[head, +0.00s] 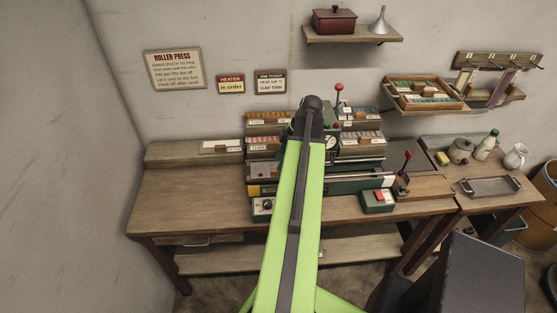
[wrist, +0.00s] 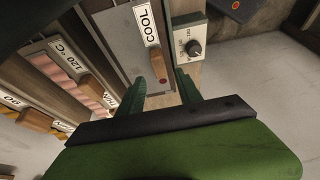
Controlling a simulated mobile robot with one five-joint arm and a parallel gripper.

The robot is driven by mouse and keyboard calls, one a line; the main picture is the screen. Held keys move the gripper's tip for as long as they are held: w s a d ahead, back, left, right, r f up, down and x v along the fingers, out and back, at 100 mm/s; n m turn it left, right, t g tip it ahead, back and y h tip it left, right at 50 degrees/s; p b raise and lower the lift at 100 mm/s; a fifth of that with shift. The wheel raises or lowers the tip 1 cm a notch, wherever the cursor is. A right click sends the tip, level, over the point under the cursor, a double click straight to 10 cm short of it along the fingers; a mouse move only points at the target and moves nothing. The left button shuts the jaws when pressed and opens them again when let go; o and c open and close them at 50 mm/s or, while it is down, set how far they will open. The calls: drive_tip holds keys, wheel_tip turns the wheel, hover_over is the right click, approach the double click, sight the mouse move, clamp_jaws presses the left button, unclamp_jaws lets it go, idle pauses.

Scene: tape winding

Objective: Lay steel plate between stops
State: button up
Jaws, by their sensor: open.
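My gripper (wrist: 160,85) shows in the wrist view with its two green fingers apart and nothing held between them. Just beyond the fingertips is a grey panel (wrist: 122,30) with a COOL label and a wooden handle (wrist: 155,62). I cannot tell whether the fingers touch it. In the head view my arm reaches over the roller press (head: 340,185) on the bench and hides its middle; my fingers are hidden there. I cannot pick out the steel plate or the stops with certainty in either view.
The wooden bench (head: 190,200) is clear at its left. A red-button box (head: 378,200) and a dial box (head: 262,207) stand at its front. A red-knobbed lever (head: 405,165) rises at the right. A metal tray (head: 490,187) lies on the right-hand table. Shelves hang above.

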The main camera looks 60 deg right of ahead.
drive_tip(key=p+v, duration=0.6)
drive_tip(key=v, duration=0.2)
drive_tip(key=shift+r, duration=0.35)
